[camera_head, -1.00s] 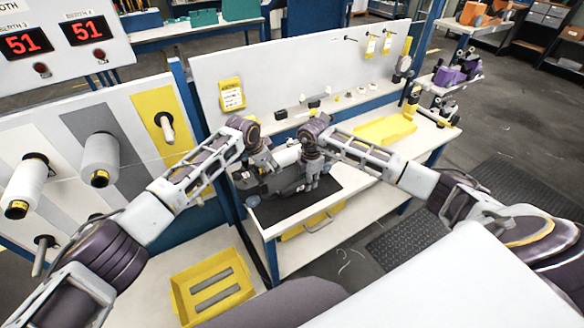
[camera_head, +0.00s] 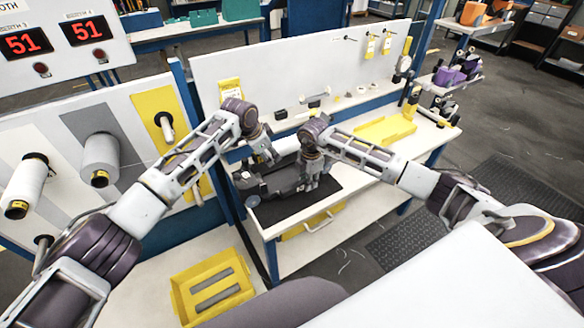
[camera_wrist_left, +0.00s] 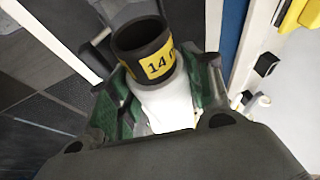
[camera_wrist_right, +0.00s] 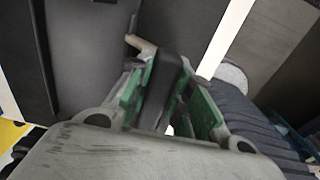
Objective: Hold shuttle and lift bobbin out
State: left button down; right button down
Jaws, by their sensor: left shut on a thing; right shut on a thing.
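The shuttle (camera_head: 283,181) is a dark grey body on the black mat of the workbench, partly hidden by my right gripper. My right gripper (camera_head: 313,178) is shut on an upright dark part of the shuttle, which shows between its green pads in the right wrist view (camera_wrist_right: 158,88). The bobbin (camera_head: 287,145) is white and sits at the tips of my left gripper (camera_head: 269,155), above the shuttle. In the left wrist view the bobbin (camera_wrist_left: 165,100) has a black end tube and a yellow label, with the green-padded fingers on both sides. Any remaining contact between bobbin and shuttle is hidden.
A white back panel (camera_head: 290,75) stands behind the workbench, with small parts along its foot. A yellow tray (camera_head: 385,131) lies at the bench's right. White spools (camera_head: 100,160) on pegs stand left of my left arm. A yellow bin (camera_head: 212,287) sits low in front.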

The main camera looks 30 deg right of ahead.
pick_arm(q)
jog(key=shift+r, duration=0.45)
pick_arm(e)
jog(key=shift+s+f, duration=0.1)
jog(key=shift+f, duration=0.1)
jog(key=c, duration=1.6)
grip_release()
jog(key=shift+c, duration=0.2)
pick_arm(q)
jog(key=shift+w+d+f, duration=0.1)
jog(key=shift+w+f, duration=0.05)
jog(key=shift+w, duration=0.05)
pick_arm(e)
jog(key=o, duration=0.4)
jog(key=shift+w, duration=0.25)
jog(key=shift+o, duration=0.2)
pick_arm(q)
jog(key=shift+s, duration=0.15)
pick_arm(e)
jog(key=shift+s+r, duration=0.1)
jog(key=shift+r, duration=0.15)
